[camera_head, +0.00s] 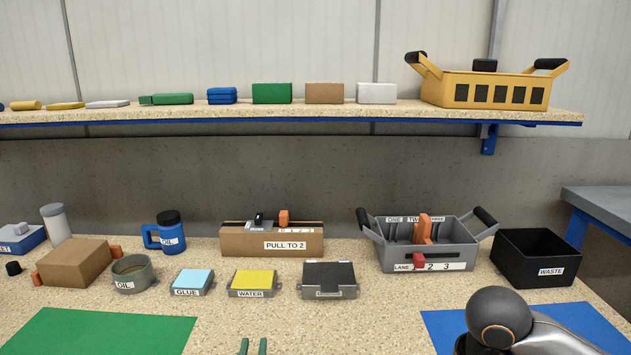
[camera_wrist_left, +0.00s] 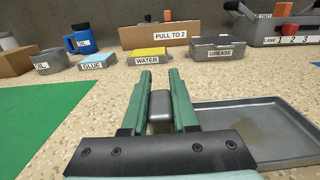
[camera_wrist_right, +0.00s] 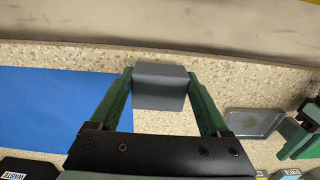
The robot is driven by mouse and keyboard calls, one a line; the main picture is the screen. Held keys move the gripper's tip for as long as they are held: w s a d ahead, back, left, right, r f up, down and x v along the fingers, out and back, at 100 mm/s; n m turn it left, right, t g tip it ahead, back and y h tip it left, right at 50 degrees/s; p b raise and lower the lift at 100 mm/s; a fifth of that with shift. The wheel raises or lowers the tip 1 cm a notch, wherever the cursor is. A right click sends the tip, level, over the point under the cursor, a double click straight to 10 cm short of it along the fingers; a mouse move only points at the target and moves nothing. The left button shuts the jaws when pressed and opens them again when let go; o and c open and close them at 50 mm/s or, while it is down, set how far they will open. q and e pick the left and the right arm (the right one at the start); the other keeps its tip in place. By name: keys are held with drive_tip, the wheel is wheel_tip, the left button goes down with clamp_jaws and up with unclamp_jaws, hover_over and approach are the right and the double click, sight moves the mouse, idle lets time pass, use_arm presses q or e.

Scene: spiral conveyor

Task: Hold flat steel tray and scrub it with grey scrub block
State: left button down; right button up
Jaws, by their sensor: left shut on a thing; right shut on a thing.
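The flat steel tray (camera_wrist_left: 235,104) lies to the right of my left gripper (camera_wrist_left: 160,78) in the left wrist view, with a faint brownish patch on its floor. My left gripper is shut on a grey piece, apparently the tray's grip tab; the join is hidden. Its green fingertips show at the bottom edge of the head view (camera_head: 252,346). My right gripper (camera_wrist_right: 161,82) is shut on the grey scrub block (camera_wrist_right: 160,90), over the counter. In the right wrist view the tray (camera_wrist_right: 254,122) is at the lower right, apart from the block, beside my left gripper (camera_wrist_right: 300,140).
A green mat (camera_head: 95,333) lies left and a blue mat (camera_head: 535,330) right. Behind stand the glue pad (camera_head: 192,282), water pad (camera_head: 253,283), grease box (camera_head: 329,280), PULL TO 2 box (camera_head: 270,242), lane crate (camera_head: 430,245) and black waste bin (camera_head: 537,258). A shelf (camera_head: 330,112) runs above.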

idle(0.4)
drive_tip(key=shift+n, duration=0.9)
drive_tip(key=w+a, duration=0.2)
drive_tip(key=a, duration=0.1)
drive_tip(key=w+a+r, duration=0.1)
drive_tip(key=w+a, duration=0.1)
drive_tip(key=a, duration=0.1)
drive_tip(key=w+a, duration=0.2)
drive_tip(key=shift+a+r, duration=0.2)
drive_tip(key=shift+a, duration=0.2)
drive_tip(key=w+a+r+n, duration=0.2)
drive_tip(key=w+a, duration=0.3)
drive_tip(key=a, duration=0.6)
drive_tip(key=shift+a+r+n, duration=0.15)
drive_tip(key=shift+r+n, duration=0.25)
drive_tip(key=shift+r, duration=0.05)
drive_tip(key=shift+f, duration=2.5)
